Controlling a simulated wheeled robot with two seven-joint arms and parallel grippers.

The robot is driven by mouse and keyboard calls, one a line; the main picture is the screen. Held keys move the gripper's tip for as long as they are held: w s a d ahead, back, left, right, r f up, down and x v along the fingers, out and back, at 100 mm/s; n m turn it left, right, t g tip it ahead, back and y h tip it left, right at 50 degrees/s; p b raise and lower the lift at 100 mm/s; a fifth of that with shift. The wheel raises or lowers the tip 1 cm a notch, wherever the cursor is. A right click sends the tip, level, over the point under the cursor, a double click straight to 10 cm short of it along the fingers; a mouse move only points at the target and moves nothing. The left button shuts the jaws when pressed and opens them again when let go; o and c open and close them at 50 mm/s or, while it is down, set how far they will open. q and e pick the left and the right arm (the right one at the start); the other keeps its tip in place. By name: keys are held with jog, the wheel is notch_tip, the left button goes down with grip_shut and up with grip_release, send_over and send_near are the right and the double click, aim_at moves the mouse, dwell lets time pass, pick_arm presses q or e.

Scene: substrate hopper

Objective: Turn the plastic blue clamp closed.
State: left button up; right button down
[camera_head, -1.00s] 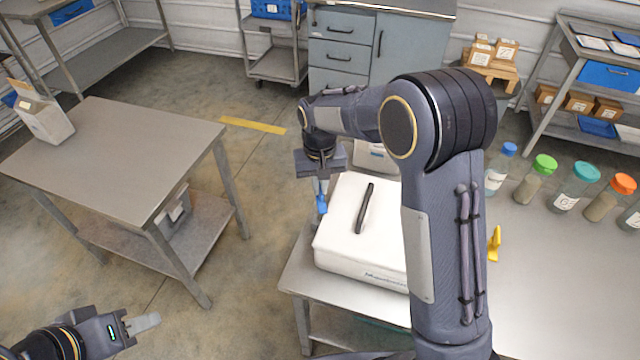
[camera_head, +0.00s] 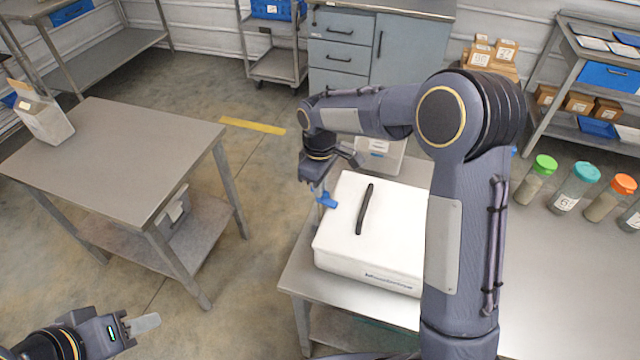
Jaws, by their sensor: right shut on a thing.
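The blue clamp (camera_head: 327,200) is a small blue lever at the left side of the white hopper box (camera_head: 345,235), near its back left corner. It lies tilted toward the box's lid. My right gripper (camera_head: 319,190) reaches in over the far side of the box, points down and is shut on the blue clamp. Its fingertips are small and partly hidden by the clamp. My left gripper (camera_head: 142,324) is at the lower left over the floor, away from everything; its finger spacing is not clear from this angle.
The box has a black lid handle (camera_head: 364,209) and stands on a steel table (camera_head: 560,290). Capped jars (camera_head: 573,188) stand at the right. A smaller white container (camera_head: 382,152) stands behind the box. Another steel table (camera_head: 120,165) at the left holds a bag (camera_head: 42,118).

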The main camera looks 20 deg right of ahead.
jog(key=shift+r+n, duration=0.1)
jog(key=shift+n, duration=0.9)
jog(key=c, duration=1.6)
grip_release()
jog(key=shift+o, duration=0.2)
jog(key=shift+r, duration=3.85)
